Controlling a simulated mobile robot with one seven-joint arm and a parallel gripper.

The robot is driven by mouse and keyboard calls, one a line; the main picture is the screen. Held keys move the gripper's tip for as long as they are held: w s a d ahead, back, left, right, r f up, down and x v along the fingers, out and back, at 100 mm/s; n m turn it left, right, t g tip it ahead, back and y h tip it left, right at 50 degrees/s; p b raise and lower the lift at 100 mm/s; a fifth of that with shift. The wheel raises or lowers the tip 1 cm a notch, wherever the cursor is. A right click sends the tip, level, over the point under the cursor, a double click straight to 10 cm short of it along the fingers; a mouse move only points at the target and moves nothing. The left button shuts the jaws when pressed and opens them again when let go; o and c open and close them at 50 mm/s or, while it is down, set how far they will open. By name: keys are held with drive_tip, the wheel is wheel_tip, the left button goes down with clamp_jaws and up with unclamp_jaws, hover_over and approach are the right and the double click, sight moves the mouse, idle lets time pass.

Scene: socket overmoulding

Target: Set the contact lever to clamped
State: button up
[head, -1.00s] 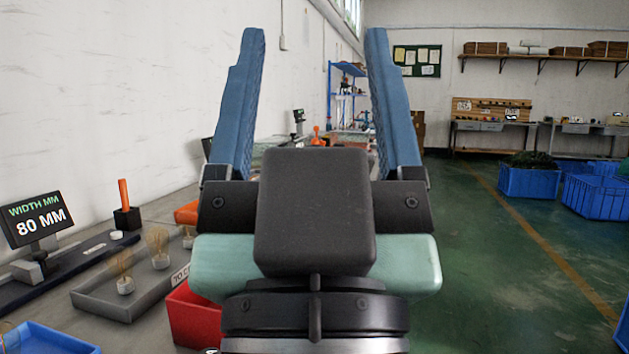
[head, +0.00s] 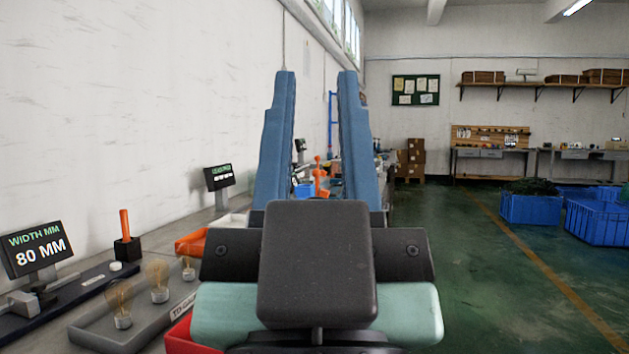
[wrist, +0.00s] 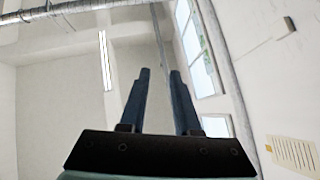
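My gripper (head: 316,85) stands in the middle of the head view, pointing away and up, its two long blue fingers apart with nothing between them. The wrist view shows the same fingers (wrist: 160,72) partly open against wall and ceiling. An orange upright piece (head: 318,178) shows small between the fingers, farther along the bench; I cannot tell whether it is the contact lever. No lever setting can be read. My gripper and wrist hide part of the bench.
Green floor at right is free before blue crates (head: 529,208).

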wheel_tip(320, 180, up, 5)
drive_tip(key=p, duration=0.4)
clamp_jaws()
wheel_tip(320, 180, up, 34)
drive_tip(key=p, duration=3.4)
drive_tip(key=shift+f, duration=0.15)
drive_tip(key=shift+w, duration=0.15)
